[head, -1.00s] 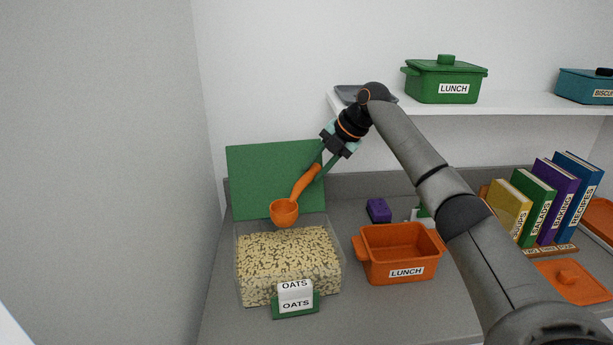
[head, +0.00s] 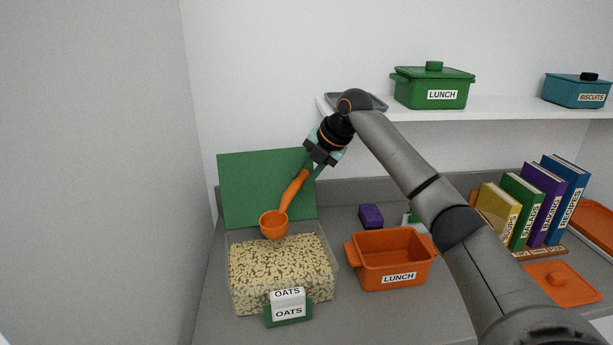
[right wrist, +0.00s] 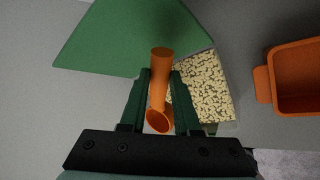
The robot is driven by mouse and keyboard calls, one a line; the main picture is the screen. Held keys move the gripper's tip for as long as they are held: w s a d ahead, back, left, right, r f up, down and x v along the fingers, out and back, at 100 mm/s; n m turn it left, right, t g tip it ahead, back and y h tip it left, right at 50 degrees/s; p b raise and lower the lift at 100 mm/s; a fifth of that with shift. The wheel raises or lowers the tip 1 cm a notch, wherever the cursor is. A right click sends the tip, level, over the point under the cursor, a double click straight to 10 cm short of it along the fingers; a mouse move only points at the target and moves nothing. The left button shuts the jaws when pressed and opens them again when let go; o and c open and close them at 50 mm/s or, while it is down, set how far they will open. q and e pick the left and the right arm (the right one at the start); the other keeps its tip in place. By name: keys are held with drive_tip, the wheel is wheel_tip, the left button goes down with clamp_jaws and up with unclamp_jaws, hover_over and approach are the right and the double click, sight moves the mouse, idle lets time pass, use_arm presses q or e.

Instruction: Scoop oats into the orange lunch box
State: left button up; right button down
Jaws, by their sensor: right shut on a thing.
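My right gripper (head: 308,172) is shut on the handle of an orange scoop (head: 274,224). The scoop's bowl hangs above the back part of the clear oats container (head: 333,262), in front of its raised green lid (head: 250,185). In the right wrist view the scoop (right wrist: 160,85) stands between the green fingers (right wrist: 156,100). I cannot tell whether the bowl holds anything. The oats (head: 280,270) lie in the container behind an "OATS" sign (head: 289,312). The orange lunch box (head: 399,277), labelled "LUNCH", stands open to the right and looks empty. My left gripper is out of view.
A purple block (head: 371,215) lies behind the lunch box. An orange lid (head: 560,283) and several upright books (head: 525,208) are at the right. A shelf above bears a green lunch box (head: 432,90) and a teal biscuits box (head: 577,91). A grey wall is close on the left.

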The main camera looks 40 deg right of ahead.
sight(281, 213)
drive_tip(key=shift+s+a+r+n+t+h+p, duration=0.15)
drive_tip(key=shift+a+r+t+h+p, duration=0.1)
drive_tip(key=shift+a+h, duration=0.3)
drive_tip(key=shift+s+a+r+n+t+h+p, duration=0.1)
drive_tip(key=shift+s+a+r+n+t+h, duration=0.1)
drive_tip(key=shift+a+h, duration=0.35)
drive_tip(key=shift+s+a+r+n+t+h+p, duration=0.15)
drive_tip(key=shift+a+r+h+p, duration=0.2)
drive_tip(key=shift+a, duration=0.3)
drive_tip(key=shift+s+a+r+n+t+h, duration=0.15)
drive_tip(key=shift+s+a+n+t+h, duration=0.1)
drive_tip(key=shift+a+h, duration=0.4)
drive_tip(key=shift+s+a+r+n+t+h, duration=0.1)
drive_tip(key=shift+a+r+n+t+h, duration=0.1)
drive_tip(key=shift+a+h, duration=0.4)
drive_tip(key=shift+s+a+r+n+t+h, duration=0.15)
drive_tip(key=shift+s+a+n+h, duration=0.1)
drive_tip(key=shift+a+h, duration=0.4)
drive_tip(key=shift+a+f+b, duration=0.1)
drive_tip(key=shift+f+b, duration=0.25)
drive_tip(key=shift+f, duration=2)
drive_tip(key=shift+f, duration=1.7)
drive_tip(key=shift+a+f, duration=0.25)
drive_tip(key=shift+a, duration=0.1)
